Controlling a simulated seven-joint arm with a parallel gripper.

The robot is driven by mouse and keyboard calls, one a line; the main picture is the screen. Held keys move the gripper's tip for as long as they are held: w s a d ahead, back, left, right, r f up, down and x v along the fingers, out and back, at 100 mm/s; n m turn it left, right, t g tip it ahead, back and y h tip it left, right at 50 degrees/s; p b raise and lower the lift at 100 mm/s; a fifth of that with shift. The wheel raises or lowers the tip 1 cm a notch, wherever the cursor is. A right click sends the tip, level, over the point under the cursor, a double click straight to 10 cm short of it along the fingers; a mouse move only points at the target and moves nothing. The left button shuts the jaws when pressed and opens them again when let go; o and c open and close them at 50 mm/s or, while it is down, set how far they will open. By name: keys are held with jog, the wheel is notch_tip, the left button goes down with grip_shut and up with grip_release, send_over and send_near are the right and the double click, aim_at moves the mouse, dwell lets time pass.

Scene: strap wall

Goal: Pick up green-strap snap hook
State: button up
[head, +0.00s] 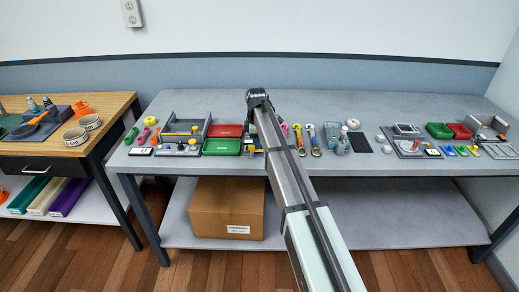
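I cannot clearly make out a green-strap snap hook at this size. A slim green item (131,136) lies at the left end of the grey table, and a small green piece (462,151) lies among colored pieces near its right end. Either could be something else. My arm reaches up from the bottom right across the middle of the table. My gripper (257,97) is the dark end of the arm, over the back middle of the table and apart from both green items. Its fingers are too small to read. The arm hides part of the table behind it.
A grey tray (183,118), red tray (224,131) and green tray (221,147) stand left of my arm. Colored strap-like items (314,140) lie just right of it. A cardboard box (226,209) sits on the lower shelf. The table's back strip is mostly clear.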

grip_shut()
jog(key=shift+r, duration=0.15)
notch_tip(320, 180, up, 8)
jog(key=shift+r, duration=0.25)
jog(key=w+a+f, duration=0.2)
jog(key=w+a, duration=1)
jog(key=a, duration=0.4)
